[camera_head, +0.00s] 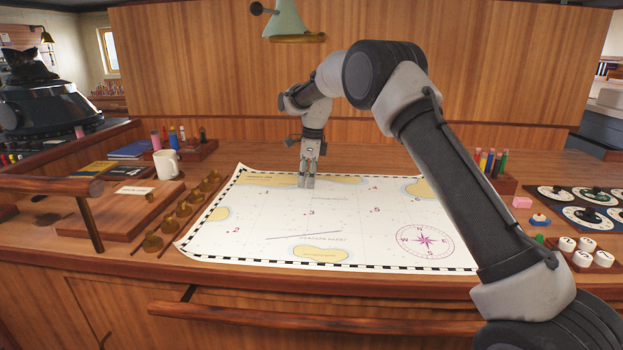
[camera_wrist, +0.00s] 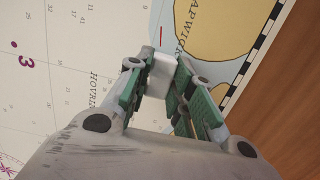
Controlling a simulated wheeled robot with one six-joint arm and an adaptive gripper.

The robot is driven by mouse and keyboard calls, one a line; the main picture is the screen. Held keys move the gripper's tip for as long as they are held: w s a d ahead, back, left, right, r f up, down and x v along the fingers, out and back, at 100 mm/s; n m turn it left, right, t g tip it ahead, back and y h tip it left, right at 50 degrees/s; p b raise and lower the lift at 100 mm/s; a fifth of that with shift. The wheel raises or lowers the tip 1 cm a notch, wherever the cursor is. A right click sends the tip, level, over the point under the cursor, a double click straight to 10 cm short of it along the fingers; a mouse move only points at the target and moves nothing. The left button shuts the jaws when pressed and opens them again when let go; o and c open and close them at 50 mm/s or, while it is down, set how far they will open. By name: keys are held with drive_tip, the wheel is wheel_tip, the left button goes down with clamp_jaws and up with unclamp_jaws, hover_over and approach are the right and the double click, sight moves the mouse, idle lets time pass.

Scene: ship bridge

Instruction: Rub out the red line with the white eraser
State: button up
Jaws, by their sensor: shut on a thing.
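My gripper (camera_head: 307,184) is over the far part of the white sea chart (camera_head: 270,212), pointing down. In the wrist view my gripper (camera_wrist: 158,92) has its green-padded fingers shut on the white eraser (camera_wrist: 160,74). A short, thin red line (camera_wrist: 161,36) shows on the chart just beyond the eraser, beside a tan island shape. The eraser looks close to the chart; I cannot tell whether it touches. In the head view I cannot make out the red line or the eraser.
A white mug (camera_head: 167,164) and a row of brass weights (camera_head: 183,212) stand left of the chart. A pink block (camera_head: 522,202), dials (camera_head: 566,194) and white knobs (camera_head: 583,258) are at the right. A green lamp (camera_head: 286,20) hangs above. The chart's middle is clear.

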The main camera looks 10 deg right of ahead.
sight(291, 188)
drive_tip(key=shift+a, duration=0.15)
drive_tip(key=shift+s+a, duration=0.1)
drive_tip(key=shift+a, duration=1)
drive_tip(key=shift+a, duration=0.1)
drive_tip(key=shift+a+f, duration=0.1)
drive_tip(key=shift+a, duration=1.05)
drive_tip(key=shift+d, duration=1.2)
drive_tip(key=shift+d, duration=0.1)
drive_tip(key=shift+d, duration=1.25)
